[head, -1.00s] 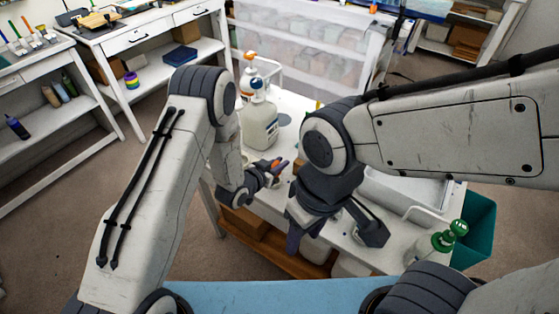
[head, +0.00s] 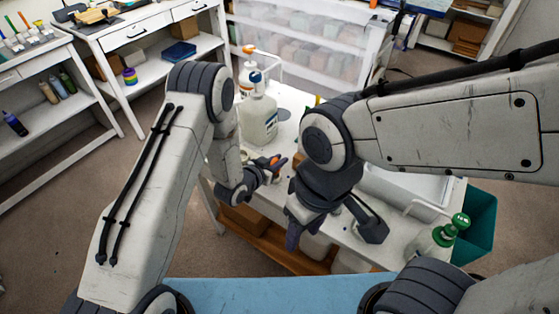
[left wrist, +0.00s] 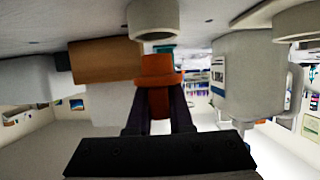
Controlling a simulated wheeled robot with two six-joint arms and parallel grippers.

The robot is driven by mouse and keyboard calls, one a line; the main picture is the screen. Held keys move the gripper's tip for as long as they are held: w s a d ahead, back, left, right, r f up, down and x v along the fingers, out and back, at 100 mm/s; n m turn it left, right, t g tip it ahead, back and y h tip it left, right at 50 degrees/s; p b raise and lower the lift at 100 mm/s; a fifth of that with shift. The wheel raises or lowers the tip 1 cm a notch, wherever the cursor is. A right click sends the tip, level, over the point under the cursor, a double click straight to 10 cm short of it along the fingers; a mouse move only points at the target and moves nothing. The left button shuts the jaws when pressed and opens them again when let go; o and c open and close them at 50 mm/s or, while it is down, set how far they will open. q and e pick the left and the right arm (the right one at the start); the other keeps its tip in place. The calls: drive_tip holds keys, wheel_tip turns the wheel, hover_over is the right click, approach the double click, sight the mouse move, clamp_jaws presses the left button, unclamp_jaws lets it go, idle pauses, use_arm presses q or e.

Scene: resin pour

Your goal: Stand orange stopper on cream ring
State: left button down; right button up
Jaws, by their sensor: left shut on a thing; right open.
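The orange stopper (left wrist: 160,72) is between the fingers of my left gripper (left wrist: 160,105) in the left wrist view, its wide flange beyond the fingertips. In the head view a bit of the orange stopper (head: 275,160) shows at my left gripper (head: 274,168), above the near left part of the white table. The left wrist picture is upside down; a short cream cylinder, which looks like the cream ring (left wrist: 153,20), stands on the table apart from the stopper. I cannot make out the ring in the head view. My right gripper (head: 333,235) is open and empty, over the table's front.
A large white jug with a blue cap (head: 259,120) stands behind my left gripper, with an orange-capped bottle (head: 249,62) behind it. A brown block (left wrist: 105,60) is near the ring. A green-capped bottle (head: 452,230) and a teal bin (head: 481,225) are at right.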

use_arm(q)
drive_tip(key=shift+f+b, duration=0.3)
drive_tip(key=shift+b, duration=0.1)
idle(0.8)
drive_tip(key=shift+f+b, duration=0.7)
drive_tip(key=shift+f, duration=0.05)
drive_tip(key=shift+f, duration=0.2)
drive_tip(key=shift+f+b, duration=0.3)
drive_tip(key=shift+b, duration=0.2)
drive_tip(key=c, duration=0.7)
unclamp_jaws()
drive_tip(key=shift+c, duration=0.2)
